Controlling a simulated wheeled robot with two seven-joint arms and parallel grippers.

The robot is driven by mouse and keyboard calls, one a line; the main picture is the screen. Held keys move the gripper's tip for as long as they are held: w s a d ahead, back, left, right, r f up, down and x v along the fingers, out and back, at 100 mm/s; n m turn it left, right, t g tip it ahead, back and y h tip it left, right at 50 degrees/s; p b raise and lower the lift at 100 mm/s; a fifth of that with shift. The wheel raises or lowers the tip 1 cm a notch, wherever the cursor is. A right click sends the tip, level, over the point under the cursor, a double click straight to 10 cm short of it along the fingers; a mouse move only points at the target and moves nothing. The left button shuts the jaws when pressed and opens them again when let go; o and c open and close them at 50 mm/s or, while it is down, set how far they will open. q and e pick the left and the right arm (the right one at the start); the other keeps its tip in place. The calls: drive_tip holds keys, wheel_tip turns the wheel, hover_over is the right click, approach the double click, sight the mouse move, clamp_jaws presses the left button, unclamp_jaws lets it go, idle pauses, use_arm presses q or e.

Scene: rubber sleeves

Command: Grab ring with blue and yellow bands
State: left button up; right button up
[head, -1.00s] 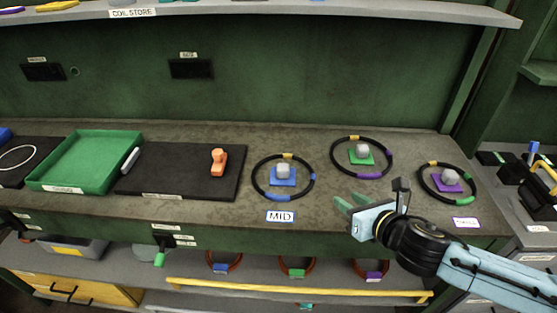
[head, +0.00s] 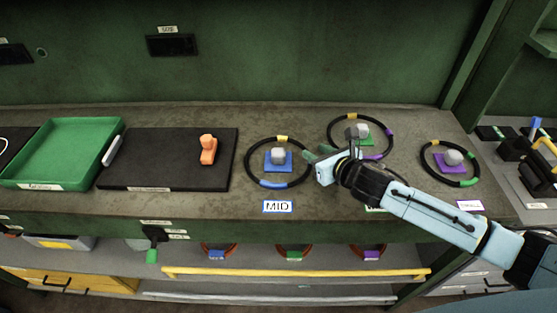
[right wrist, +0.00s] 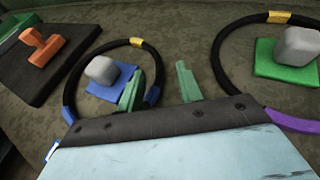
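The ring with blue and yellow bands (head: 250,168) is black and lies on the bench around a blue base with a grey knob (head: 278,157), behind the MID label. My right gripper (head: 313,154) is at its right side, open and empty. In the right wrist view, the ring (right wrist: 84,64) shows a yellow band at the back and blue bands at left and right. The right gripper's green fingers (right wrist: 158,88) appear on either side of the ring's right part, near a blue band. I cannot tell their height above it. My left gripper is not in view.
A ring with yellow and purple bands (head: 329,135) lies around a green base just right. A ring with yellow and green bands (head: 425,162) lies further right. A black mat (head: 150,160) with an orange stamp-like piece (head: 208,149) and a green tray (head: 60,152) are left.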

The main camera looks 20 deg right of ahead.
sight(305, 147)
drive_tip(key=x, duration=0.3)
drive_tip(key=shift+w+a+f, duration=0.2)
drive_tip(key=shift+a, duration=0.05)
drive_tip(key=shift+w+f, duration=0.1)
drive_tip(key=shift+w, duration=0.15)
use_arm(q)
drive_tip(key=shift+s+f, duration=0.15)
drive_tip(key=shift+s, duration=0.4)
use_arm(e)
clamp_jaws()
